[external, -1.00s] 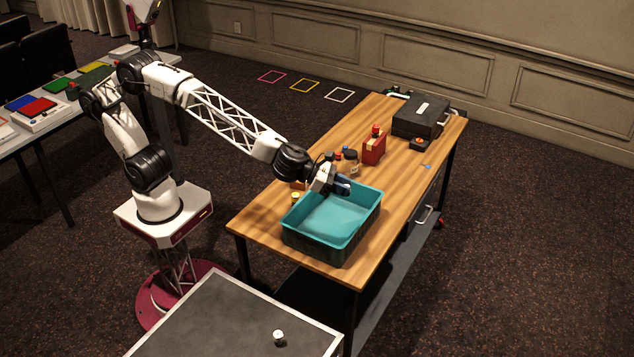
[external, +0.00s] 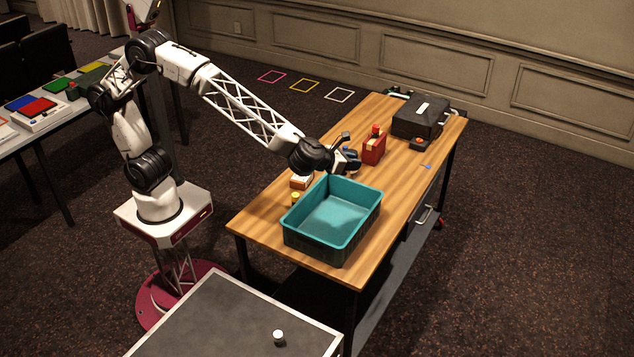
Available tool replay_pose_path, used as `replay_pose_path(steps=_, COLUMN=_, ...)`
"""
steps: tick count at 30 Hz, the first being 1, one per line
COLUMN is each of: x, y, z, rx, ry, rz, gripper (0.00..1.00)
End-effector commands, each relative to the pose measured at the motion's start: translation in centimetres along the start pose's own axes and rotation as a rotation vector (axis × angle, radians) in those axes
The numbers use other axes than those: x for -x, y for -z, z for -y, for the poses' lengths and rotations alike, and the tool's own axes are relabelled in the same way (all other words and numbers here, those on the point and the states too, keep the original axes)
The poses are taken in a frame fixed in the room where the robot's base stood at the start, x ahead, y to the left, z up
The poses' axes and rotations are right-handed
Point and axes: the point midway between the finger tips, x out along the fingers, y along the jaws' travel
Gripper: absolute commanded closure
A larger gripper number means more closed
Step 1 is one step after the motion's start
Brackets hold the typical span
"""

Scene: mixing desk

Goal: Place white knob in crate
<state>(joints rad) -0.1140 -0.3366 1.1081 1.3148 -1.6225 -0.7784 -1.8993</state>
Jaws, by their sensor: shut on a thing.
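The white knob (external: 279,337) stands upright on the dark grey tabletop at the bottom of the view, far from my arm. The crate (external: 290,240), teal inside with darker outer walls, sits on the near end of the wooden table. It looks empty. My gripper (external: 352,160) is just beyond the crate's far rim, beside the red container. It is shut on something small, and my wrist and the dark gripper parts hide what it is. It is well apart from the white knob.
A red container (external: 374,148) stands beyond the crate. A small orange-and-white box (external: 300,181) and a yellow-topped item (external: 295,198) are left of the crate. A black case (external: 418,117) lies at the far end. The dark tabletop around the knob is clear.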

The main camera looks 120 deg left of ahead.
Motion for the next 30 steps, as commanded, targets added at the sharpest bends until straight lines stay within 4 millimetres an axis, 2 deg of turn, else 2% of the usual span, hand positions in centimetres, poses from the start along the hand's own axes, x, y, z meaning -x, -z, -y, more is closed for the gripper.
replay_pose_path(steps=15, x=-2.9, y=-2.1, z=-6.4, rx=0.136, ry=-0.315, rz=-0.005, gripper=0.95)
replay_pose_path(steps=30, x=-3.6, y=-3.1, z=-9.4, rx=0.200, ry=-0.461, rz=-0.007, gripper=0.95)
